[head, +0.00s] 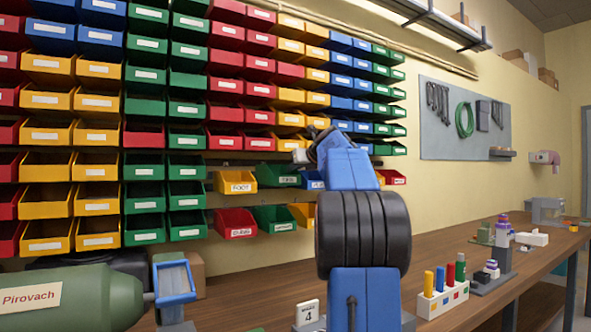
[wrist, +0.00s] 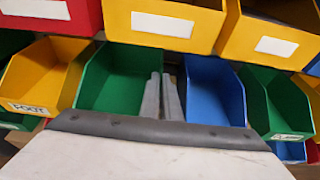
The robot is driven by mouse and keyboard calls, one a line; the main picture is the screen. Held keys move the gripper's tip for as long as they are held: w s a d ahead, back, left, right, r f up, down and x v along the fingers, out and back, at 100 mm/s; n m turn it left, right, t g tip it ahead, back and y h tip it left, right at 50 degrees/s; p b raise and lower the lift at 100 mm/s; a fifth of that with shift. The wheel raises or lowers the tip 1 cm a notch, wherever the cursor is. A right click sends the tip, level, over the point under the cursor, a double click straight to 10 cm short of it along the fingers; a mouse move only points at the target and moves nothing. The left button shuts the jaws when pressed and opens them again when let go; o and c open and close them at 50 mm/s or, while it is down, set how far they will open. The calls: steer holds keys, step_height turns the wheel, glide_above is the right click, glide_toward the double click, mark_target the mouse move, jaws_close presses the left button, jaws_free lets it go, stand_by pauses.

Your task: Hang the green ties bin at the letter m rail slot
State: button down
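The green ties bin (head: 277,175) hangs on the upper rail, with a small white label on its front that is barely legible. In the wrist view a green bin (wrist: 112,72), most likely the same one, is seen from above and looks empty. My gripper (wrist: 162,85) has its two grey fingers close together at the right side of this bin, beside the blue bin (wrist: 212,90). I cannot tell whether the bin's side wall is between the fingers. In the head view my gripper (head: 301,154) is partly hidden by my arm. No letter m is legible.
A yellow FOOT bin (head: 236,182) hangs left of the ties bin. Below hang a red bin (head: 236,223), a green bin (head: 274,218) and a yellow bin (head: 302,214). Rows of filled bin racks rise above. A green tank (head: 75,300) and a workbench (head: 445,265) stand in front.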

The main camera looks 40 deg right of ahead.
steer(key=shift+w+d, duration=0.25)
steer(key=shift+w, duration=0.6)
steer(key=shift+w+d, duration=0.2)
steer(key=shift+w, duration=0.6)
steer(key=shift+r+g, duration=0.3)
steer(key=shift+r, duration=0.1)
stand_by(0.4)
steer(key=shift+f, duration=0.2)
steer(key=shift+f, duration=0.35)
steer(key=shift+f, duration=0.4)
stand_by(0.6)
steer(key=shift+s+a+f, duration=0.1)
steer(key=shift+f, duration=0.4)
stand_by(0.8)
